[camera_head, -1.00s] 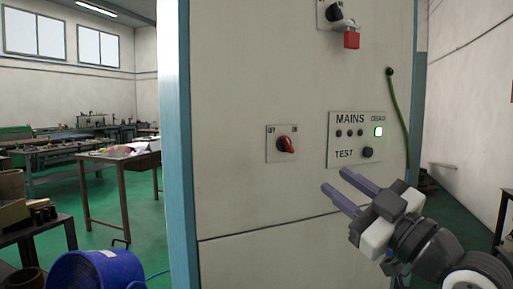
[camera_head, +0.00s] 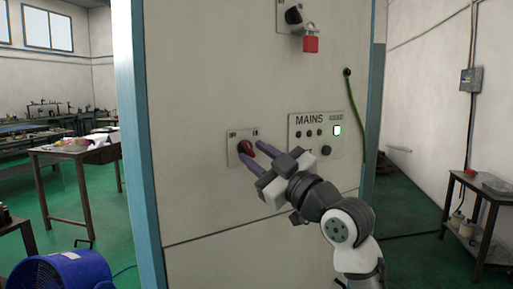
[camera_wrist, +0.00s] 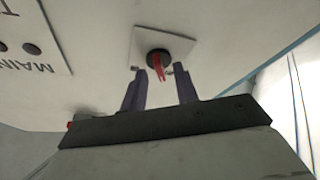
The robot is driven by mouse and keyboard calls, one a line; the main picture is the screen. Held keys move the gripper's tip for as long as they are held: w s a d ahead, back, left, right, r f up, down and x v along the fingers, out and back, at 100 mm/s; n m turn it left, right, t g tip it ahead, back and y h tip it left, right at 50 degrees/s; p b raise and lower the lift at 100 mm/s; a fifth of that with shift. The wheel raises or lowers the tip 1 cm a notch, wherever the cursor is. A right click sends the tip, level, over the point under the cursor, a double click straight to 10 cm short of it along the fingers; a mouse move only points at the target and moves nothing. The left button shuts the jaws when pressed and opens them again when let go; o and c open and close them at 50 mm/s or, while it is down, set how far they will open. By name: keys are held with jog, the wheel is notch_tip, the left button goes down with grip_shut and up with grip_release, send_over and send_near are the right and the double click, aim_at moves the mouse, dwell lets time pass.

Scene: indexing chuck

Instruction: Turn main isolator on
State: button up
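A red rotary switch handle (camera_head: 246,147) sits on a small pale plate (camera_head: 235,134) on the cabinet front. In the wrist view the red handle (camera_wrist: 158,68) projects from a black round base on its plate (camera_wrist: 143,42). My gripper (camera_head: 251,150) is open in front of it, fingers pointing at the panel. In the wrist view my gripper (camera_wrist: 160,72) has one finger on each side of the handle, with gaps showing. Contact with the handle cannot be made out. The plate's lettering is too small to read.
Right of the switch is a MAINS panel (camera_head: 304,146) with several black knobs and a lit indicator (camera_head: 337,130). Above it, a black switch (camera_head: 293,15) carries a red padlock (camera_head: 311,44). A green cable (camera_head: 353,115) hangs at the right.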

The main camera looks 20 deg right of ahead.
jog(key=shift+w+a+r, duration=0.1)
jog(key=shift+w, duration=0.2)
grip_shut()
